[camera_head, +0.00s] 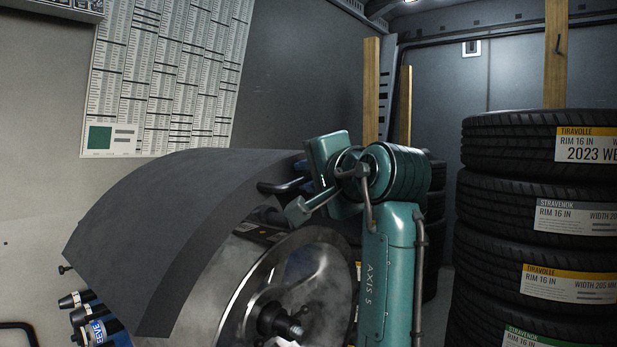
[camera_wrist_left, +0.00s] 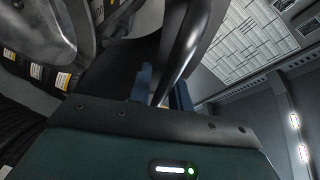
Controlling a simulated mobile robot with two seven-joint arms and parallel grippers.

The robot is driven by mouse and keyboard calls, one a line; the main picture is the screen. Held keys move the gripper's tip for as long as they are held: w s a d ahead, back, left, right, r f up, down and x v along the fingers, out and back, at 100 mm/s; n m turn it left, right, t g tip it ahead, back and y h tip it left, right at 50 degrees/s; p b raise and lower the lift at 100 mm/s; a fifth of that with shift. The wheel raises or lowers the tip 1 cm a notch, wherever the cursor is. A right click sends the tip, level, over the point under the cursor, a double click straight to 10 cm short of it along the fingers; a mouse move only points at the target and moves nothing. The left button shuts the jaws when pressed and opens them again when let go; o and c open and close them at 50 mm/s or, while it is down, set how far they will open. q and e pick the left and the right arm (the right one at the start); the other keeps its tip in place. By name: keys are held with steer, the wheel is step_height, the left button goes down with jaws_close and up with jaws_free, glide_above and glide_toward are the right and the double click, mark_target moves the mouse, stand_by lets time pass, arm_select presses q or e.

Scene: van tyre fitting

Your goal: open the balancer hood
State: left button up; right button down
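The balancer hood (camera_head: 165,220) is a dark grey curved cover left of centre in the head view. It arches over the upper left of a round metal disc (camera_head: 318,265) with a dark threaded shaft. My left gripper (camera_head: 287,187) is at the hood's upper right edge, with my teal wrist beside it. In the left wrist view, its blue fingers (camera_wrist_left: 164,90) lie on both sides of a dark bar, the hood handle (camera_wrist_left: 196,45), and appear closed on it. The fingertip contact is partly hidden. My right gripper is in neither view.
A tall stack of tyres (camera_head: 535,230) stands close on the right of my left arm. Wooden posts (camera_head: 371,90) stand behind. A printed chart (camera_head: 165,75) hangs on the wall. Blue-and-black tools (camera_head: 95,320) sit at lower left, below the hood.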

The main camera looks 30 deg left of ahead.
arm_select(q)
steer(key=shift+c, duration=0.4)
jaws_close()
